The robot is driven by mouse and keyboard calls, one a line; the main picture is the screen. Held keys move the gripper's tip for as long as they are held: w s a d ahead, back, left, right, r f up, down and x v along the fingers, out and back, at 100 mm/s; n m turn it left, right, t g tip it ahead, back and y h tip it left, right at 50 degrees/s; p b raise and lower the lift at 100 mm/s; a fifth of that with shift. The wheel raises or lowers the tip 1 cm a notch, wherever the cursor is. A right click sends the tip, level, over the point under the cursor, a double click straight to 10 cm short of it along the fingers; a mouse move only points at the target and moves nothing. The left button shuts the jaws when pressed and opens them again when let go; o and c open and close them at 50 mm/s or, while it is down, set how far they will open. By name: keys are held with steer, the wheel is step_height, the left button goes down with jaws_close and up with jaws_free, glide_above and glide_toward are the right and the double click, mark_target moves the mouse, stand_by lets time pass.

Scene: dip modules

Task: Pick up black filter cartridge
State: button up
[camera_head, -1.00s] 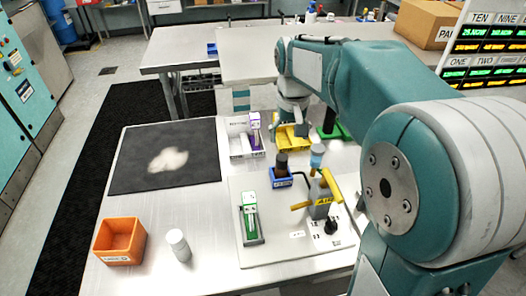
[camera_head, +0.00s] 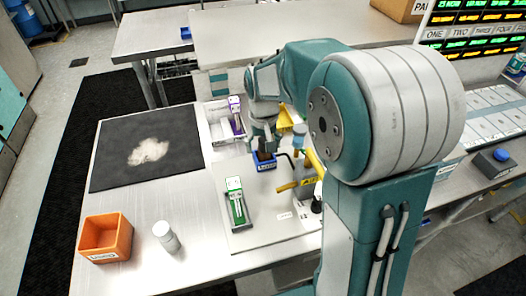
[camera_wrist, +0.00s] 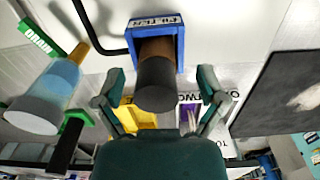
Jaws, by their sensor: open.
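The black filter cartridge (camera_wrist: 155,85) is a dark cylinder with a brownish lower part, standing in a blue holder (camera_wrist: 183,42). In the wrist view my gripper (camera_wrist: 158,90) is open, with one finger on each side of the cartridge and gaps showing on both sides. In the head view the cartridge (camera_head: 264,147) stands in the blue holder (camera_head: 265,165) on the light board, partly hidden by my arm. My gripper's fingertips are hard to make out there.
Yellow (camera_wrist: 135,116) and white bins sit near the gripper. A green-framed module (camera_head: 237,205), white bottle (camera_head: 166,237), orange bin (camera_head: 105,238) and dark mat (camera_head: 115,165) are farther off.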

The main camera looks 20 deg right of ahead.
steer(key=shift+d+f, duration=0.15)
steer(key=shift+d, duration=0.05)
steer(key=shift+a, duration=0.1)
steer(key=c, duration=1.2)
steer(key=shift+c, duration=0.2)
